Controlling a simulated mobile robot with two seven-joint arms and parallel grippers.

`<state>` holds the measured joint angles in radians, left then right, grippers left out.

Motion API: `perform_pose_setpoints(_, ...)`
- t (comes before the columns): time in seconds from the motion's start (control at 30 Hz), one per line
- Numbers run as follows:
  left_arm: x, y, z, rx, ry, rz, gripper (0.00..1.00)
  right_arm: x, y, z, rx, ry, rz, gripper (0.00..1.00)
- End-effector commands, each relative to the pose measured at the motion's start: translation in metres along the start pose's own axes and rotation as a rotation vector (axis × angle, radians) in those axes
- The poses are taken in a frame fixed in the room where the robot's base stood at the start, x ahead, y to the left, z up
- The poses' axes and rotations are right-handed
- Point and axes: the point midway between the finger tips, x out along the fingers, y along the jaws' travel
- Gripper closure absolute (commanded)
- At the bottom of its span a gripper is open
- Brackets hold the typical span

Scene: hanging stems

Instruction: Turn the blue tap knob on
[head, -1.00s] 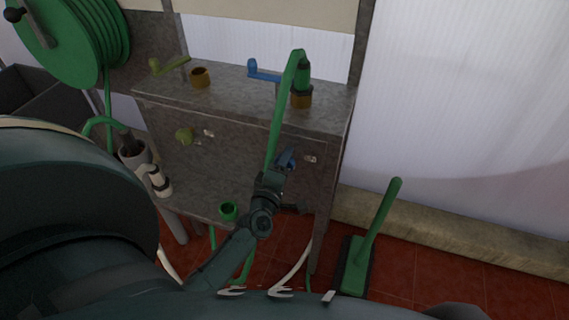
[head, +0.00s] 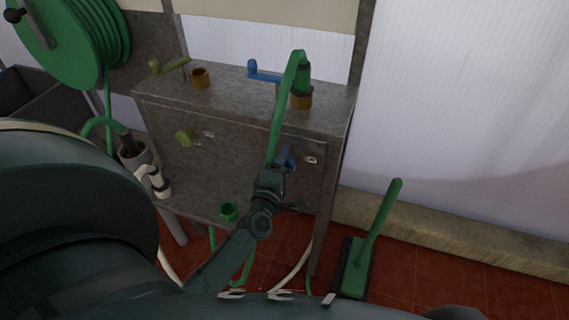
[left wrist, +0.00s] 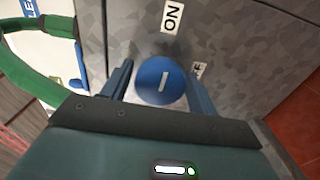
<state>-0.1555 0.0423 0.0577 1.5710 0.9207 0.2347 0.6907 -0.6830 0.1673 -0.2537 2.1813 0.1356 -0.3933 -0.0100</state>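The blue tap knob (left wrist: 160,81) is on the grey cabinet's front face in the left wrist view, with a short white mark running nearly up and down in the picture. My left gripper (left wrist: 160,84) is open, one finger on each side of the knob. The right finger is close to the knob; I cannot tell whether it touches. In the head view the knob (head: 285,158) is partly hidden by my left gripper (head: 276,172).
The grey cabinet (head: 225,120) carries a blue lever (head: 264,76), an olive lever (head: 170,66) and an olive knob (head: 185,137). A green hose (head: 281,110) hangs down close to my gripper. A green-handled broom (head: 376,228) stands at right. A hose reel (head: 85,38) is at upper left.

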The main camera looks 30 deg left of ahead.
Motion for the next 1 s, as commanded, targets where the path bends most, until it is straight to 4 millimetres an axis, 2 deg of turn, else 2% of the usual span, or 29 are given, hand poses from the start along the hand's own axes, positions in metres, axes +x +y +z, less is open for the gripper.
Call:
perform_pose_setpoints(0.13,0.0,0.0,0.0,0.001,-0.001,0.0,0.3,0.0,0.0,0.002,0.001,-0.003,0.001,1.0)
perform_pose_setpoints(0.37,-0.001,0.0,0.001,0.001,-0.001,-0.001,0.3,0.0,0.0,0.003,0.001,-0.005,0.001,1.0)
perform_pose_setpoints(0.47,-0.007,-0.001,0.001,0.001,-0.001,-0.002,0.3,0.0,0.0,0.002,0.001,-0.005,0.001,1.0)
perform_pose_setpoints(0.57,-0.022,-0.001,0.001,0.001,-0.002,-0.004,0.3,0.0,0.0,0.002,0.001,-0.005,0.001,1.0)
perform_pose_setpoints(0.8,-0.076,-0.002,0.0,0.002,-0.002,-0.004,0.3,0.001,0.0,0.003,0.001,-0.005,0.0,1.0)
perform_pose_setpoints(1.0,-0.113,-0.001,0.0,0.001,-0.002,-0.003,0.3,0.001,0.0,0.004,0.006,-0.002,-0.002,1.0)
